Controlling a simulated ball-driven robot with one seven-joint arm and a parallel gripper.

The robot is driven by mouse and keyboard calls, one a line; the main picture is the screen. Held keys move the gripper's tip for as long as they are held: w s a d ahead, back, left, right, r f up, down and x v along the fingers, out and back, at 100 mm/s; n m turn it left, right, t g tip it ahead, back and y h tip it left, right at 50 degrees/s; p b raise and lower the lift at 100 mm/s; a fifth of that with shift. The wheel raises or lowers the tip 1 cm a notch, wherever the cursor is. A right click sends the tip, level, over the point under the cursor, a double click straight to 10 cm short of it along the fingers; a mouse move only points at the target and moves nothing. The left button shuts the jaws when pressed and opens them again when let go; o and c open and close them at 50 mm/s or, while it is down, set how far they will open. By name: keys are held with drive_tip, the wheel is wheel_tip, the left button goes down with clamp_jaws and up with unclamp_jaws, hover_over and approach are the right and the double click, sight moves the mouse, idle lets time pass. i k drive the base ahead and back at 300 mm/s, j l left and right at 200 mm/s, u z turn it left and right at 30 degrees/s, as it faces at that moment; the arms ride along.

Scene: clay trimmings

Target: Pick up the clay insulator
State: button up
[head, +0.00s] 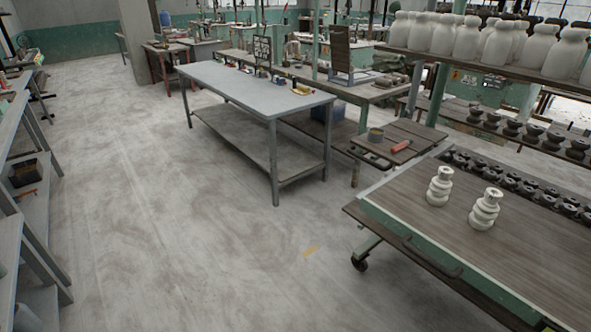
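Two white ribbed insulators stand upright on the brown wooden top of a green wheeled cart (520,255) at the right of the head view. The left insulator (439,187) is slightly farther back, and the right insulator (485,210) is nearer. They stand apart, with bare tabletop around them. I cannot tell from their look which one is clay. My gripper is not in view.
Dark ribbed parts (515,183) line the cart's back edge. A shelf of white bottle-shaped pieces (466,38) hangs above. A grey table (245,88) stands mid-room, a small wooden table (420,140) beside the cart. Shelving (38,215) stands left. The floor (180,220) between is open.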

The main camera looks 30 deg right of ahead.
sight(483, 215)
drive_tip(key=z, duration=1.15)
